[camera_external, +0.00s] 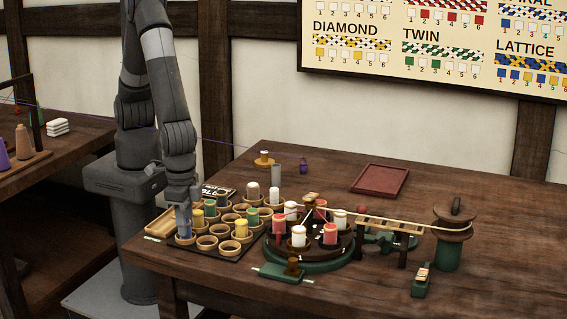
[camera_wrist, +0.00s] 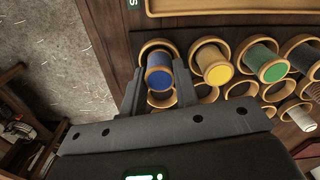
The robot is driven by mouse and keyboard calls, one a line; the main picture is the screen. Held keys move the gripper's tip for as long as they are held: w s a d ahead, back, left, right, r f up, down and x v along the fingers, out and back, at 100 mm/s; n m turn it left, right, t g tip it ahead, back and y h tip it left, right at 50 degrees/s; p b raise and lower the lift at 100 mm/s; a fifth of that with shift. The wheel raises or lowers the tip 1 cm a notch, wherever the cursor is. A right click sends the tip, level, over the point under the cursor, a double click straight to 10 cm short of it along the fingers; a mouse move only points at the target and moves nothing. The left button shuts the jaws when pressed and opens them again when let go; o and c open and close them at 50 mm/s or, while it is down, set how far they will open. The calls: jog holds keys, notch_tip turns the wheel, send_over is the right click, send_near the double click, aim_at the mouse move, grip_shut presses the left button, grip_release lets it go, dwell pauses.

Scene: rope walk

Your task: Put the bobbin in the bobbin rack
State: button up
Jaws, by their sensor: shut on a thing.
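My gripper (camera_external: 183,212) points down at the left end of the bobbin rack (camera_external: 214,258), a dark board with rows of round wooden cups. It is shut on a blue bobbin (camera_wrist: 159,78), which sits between the two fingers in the wrist view. The blue bobbin also shows low under the fingers in the external view (camera_external: 184,233). A wooden cup (camera_wrist: 157,46) surrounds its far end in the wrist view, at the end of a row beside a yellow bobbin (camera_wrist: 217,70). Whether the bobbin rests on the cup's bottom cannot be told.
A green bobbin (camera_wrist: 270,67) stands in the same row. Several cups, such as one at the front (camera_external: 207,243), are empty. A round green braiding stand (camera_external: 305,258) with white and red bobbins is close on the right. A red tray (camera_external: 380,179) lies farther back.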

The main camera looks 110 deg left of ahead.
jog(key=shift+f, duration=0.2)
jog(key=o, duration=1)
jog(key=shift+c, duration=0.2)
jog(key=shift+r, duration=0.1)
notch_tip(320, 180, up, 11)
jog(key=a+r+t, duration=0.1)
jog(key=a+r, duration=0.7)
jog(key=a, duration=0.1)
jog(key=s+a+r+t, duration=0.1)
jog(key=s+a+r, duration=0.1)
jog(key=s+a, duration=0.3)
jog(key=s+a+r+m+t, duration=0.1)
jog(key=s+a, duration=0.4)
jog(key=a, duration=0.6)
jog(key=s+a+r+m+t, duration=0.1)
jog(key=s+a+r, duration=0.3)
jog(key=a, duration=0.5)
jog(key=shift+s+t, duration=0.6)
jog(key=shift+t, duration=0.2)
